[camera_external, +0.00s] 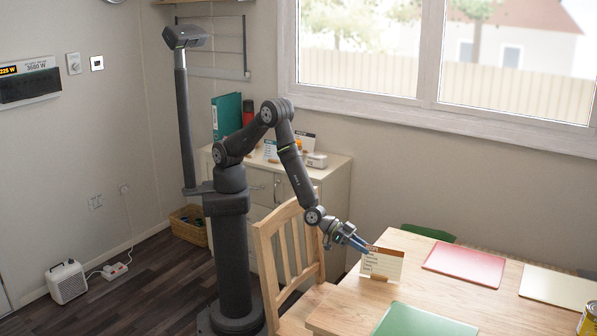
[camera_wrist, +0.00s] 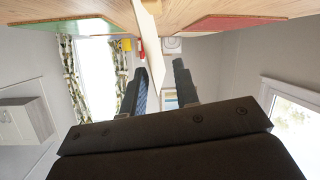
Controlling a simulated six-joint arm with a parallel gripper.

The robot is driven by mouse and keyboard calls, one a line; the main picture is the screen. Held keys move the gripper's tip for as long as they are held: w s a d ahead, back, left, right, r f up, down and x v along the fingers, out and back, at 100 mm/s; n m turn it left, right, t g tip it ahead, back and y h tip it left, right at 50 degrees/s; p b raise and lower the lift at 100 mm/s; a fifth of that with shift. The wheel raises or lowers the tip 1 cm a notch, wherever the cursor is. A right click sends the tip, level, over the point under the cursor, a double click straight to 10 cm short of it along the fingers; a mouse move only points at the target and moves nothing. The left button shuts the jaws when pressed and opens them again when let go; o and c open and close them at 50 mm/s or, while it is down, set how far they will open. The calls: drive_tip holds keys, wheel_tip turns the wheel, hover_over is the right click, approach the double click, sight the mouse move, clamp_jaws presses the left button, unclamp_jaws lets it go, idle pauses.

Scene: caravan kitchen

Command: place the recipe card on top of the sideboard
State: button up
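The recipe card (camera_external: 385,265) is a white card with an orange header. It stands upright in a small holder near the left edge of the wooden table. My gripper (camera_external: 366,246) is at the card's upper left edge. In the wrist view, the card's pale edge (camera_wrist: 152,45) reaches down between the two fingers of my gripper (camera_wrist: 161,78). The fingers are apart, with a clear gap on the right side of the card. The sideboard (camera_external: 333,178) is the pale cabinet against the back wall, partly hidden by my arm.
The sideboard top carries a teal binder (camera_external: 227,115), a red item (camera_external: 248,112), other cards (camera_external: 303,141) and a small white box (camera_external: 317,160). A wooden chair (camera_external: 290,240) stands between sideboard and table. Red (camera_external: 464,264), green (camera_external: 425,322) and cream mats (camera_external: 558,287) lie on the table.

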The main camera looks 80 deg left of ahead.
sight(375, 253)
drive_tip(key=x, duration=0.5)
drive_tip(key=shift+s+d+r, duration=0.1)
drive_tip(key=shift+s+d, duration=0.1)
clamp_jaws()
